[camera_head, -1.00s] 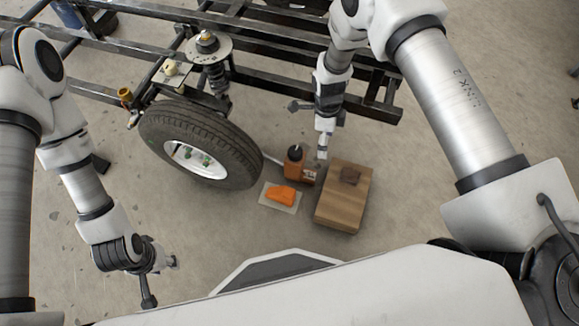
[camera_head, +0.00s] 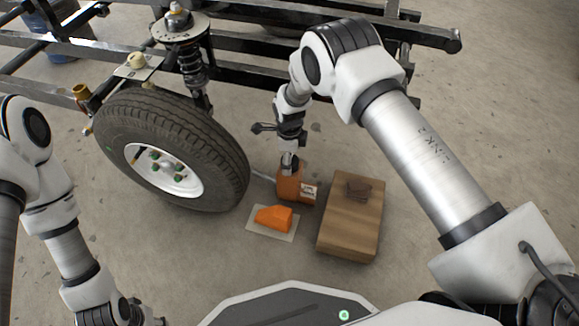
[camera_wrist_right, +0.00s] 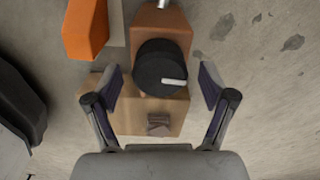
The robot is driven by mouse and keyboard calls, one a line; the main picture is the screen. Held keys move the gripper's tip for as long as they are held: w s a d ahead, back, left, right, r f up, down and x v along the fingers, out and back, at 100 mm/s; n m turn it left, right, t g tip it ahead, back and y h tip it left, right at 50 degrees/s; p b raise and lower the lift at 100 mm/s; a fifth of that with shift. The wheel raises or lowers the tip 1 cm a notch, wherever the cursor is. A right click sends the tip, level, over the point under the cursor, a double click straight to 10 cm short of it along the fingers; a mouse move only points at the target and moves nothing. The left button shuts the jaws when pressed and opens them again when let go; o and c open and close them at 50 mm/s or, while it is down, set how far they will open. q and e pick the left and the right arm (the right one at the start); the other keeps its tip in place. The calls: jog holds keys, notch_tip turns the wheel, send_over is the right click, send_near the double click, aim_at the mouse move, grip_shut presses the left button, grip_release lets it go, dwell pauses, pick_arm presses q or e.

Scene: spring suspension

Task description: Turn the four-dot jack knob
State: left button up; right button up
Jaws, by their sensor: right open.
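The orange-brown jack (camera_head: 297,187) stands on the floor right of the wheel, with a pale label on its side. In the right wrist view its round black knob (camera_wrist_right: 160,66) carries a white bar mark; I cannot make out four dots. My right gripper (camera_head: 288,165) is over the jack and hides the knob in the head view. In the right wrist view the right gripper (camera_wrist_right: 160,82) is open, with one finger on each side of the knob and gaps between; its height over the knob is unclear. My left gripper (camera_head: 135,314) is cut off at the bottom edge.
A wooden block (camera_head: 348,225) with a small brown piece (camera_head: 358,189) lies right of the jack. An orange wedge (camera_head: 274,217) on a pale plate (camera_head: 258,229) lies in front. The tyre (camera_head: 190,130) and black frame rails (camera_head: 270,45) are left and behind.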

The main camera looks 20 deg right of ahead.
jog(key=shift+f, duration=0.85)
pick_arm(q)
jog(key=shift+f, duration=0.4)
pick_arm(e)
jog(key=shift+r, duration=0.1)
jog(key=c, duration=1.2)
jog(key=shift+o, duration=0.2)
pick_arm(q)
jog(key=shift+r, duration=0.15)
